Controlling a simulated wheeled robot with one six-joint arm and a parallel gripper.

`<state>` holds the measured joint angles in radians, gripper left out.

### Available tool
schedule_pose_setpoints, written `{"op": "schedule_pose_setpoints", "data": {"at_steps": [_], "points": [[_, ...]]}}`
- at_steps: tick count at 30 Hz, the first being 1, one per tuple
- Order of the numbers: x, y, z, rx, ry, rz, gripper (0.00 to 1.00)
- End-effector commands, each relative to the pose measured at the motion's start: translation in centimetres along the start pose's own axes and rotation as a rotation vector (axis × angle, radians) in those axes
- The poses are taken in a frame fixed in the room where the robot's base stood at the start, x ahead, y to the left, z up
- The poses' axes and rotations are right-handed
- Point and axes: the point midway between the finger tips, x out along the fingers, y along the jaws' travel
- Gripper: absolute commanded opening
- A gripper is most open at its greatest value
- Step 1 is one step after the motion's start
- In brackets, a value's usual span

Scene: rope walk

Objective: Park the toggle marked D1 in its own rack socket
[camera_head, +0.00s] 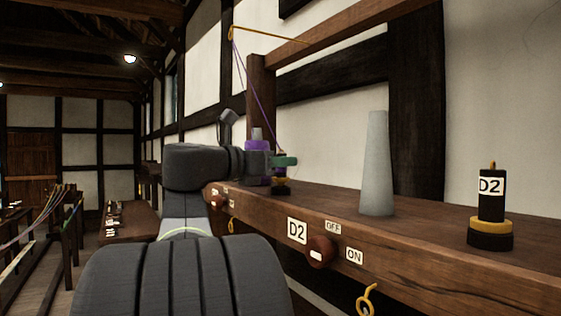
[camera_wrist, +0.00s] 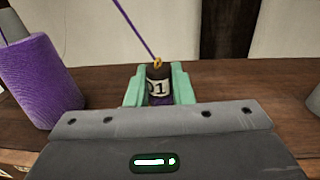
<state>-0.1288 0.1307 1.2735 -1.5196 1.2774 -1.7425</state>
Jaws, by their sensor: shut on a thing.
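The dark toggle with a white label, partly hidden but reading as D1 (camera_wrist: 158,87), stands upright between the teal fingers of my gripper (camera_wrist: 160,92), which is shut on it. A purple cord runs from the yellow eye at its top up to the left. In the head view my gripper (camera_head: 285,161) is over the bench, beside the purple spool (camera_head: 257,162). A dark base with a yellow band (camera_head: 281,188) shows just below the fingers. I cannot tell whether the toggle sits in it or is apart from it.
A bare grey cone (camera_head: 376,165) stands on the bench (camera_head: 430,228). To its right a D2 toggle (camera_head: 491,198) stands in a black base with a yellow ring. A round D2 knob (camera_head: 320,251) and a yellow hook (camera_head: 367,299) are on the bench front.

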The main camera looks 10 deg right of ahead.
Motion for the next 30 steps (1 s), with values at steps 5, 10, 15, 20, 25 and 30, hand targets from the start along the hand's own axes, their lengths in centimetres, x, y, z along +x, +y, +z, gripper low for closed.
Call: {"op": "schedule_pose_setpoints", "data": {"at_steps": [5,10,15,20,25,30], "points": [[0.0,0.0,-0.6,0.0,0.0,0.0,0.0],[0.0,0.0,-1.0,0.001,0.0,0.0,0.0],[0.0,0.0,-1.0,0.001,0.0,0.0,0.4],[0.0,0.0,-1.0,0.001,0.0,0.0,0.42],[0.0,0.0,-0.7,0.001,0.0,0.0,0.42],[-0.6,0.1,0.2,0.001,-0.001,0.004,0.42]]}}
